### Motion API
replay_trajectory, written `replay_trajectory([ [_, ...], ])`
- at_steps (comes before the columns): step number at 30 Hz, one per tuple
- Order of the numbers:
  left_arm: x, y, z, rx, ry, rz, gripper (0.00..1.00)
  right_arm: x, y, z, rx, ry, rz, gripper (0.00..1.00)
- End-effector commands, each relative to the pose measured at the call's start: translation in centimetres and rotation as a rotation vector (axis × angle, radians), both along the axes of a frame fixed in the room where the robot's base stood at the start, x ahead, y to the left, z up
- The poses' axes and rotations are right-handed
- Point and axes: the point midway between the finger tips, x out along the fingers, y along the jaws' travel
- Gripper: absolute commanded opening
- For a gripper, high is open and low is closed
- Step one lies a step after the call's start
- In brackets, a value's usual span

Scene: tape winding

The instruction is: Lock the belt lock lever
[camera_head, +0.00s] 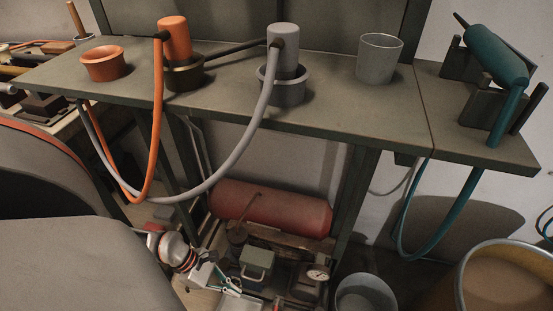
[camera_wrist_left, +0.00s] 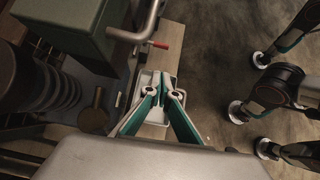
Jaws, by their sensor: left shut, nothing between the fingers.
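My left gripper (camera_head: 230,288) reaches down from the left in the head view, with its teal-edged fingers low at the bottom of the picture. In the left wrist view its fingers (camera_wrist_left: 162,92) point away from the camera over a pale tray (camera_wrist_left: 151,131), shut and empty. A small lever with a red tip (camera_wrist_left: 160,44) sticks out beside a bent metal bar (camera_wrist_left: 148,22), just beyond the fingertips and apart from them. I cannot tell for certain that this is the belt lock lever. My right gripper is not in view.
A green box (camera_wrist_left: 70,22) stands left of the bar. A workbench (camera_head: 325,112) with several pots and hoses is above the arm. A red cylinder (camera_head: 270,208) and a gauge (camera_head: 318,273) are below it. Bare floor (camera_wrist_left: 225,50) lies right of the tray.

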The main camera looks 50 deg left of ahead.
Motion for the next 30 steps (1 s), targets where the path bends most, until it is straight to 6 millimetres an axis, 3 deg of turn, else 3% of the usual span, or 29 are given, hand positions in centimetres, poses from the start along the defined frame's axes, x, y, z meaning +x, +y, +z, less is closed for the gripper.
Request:
replay_trajectory([
  [17,0.0,0.3,-1.0,0.027,-0.007,-0.042,0.0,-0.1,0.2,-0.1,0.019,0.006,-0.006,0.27],
  [30,2.1,-3.9,-7.3,0.026,0.0,-0.041,0.0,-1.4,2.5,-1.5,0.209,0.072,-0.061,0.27],
])
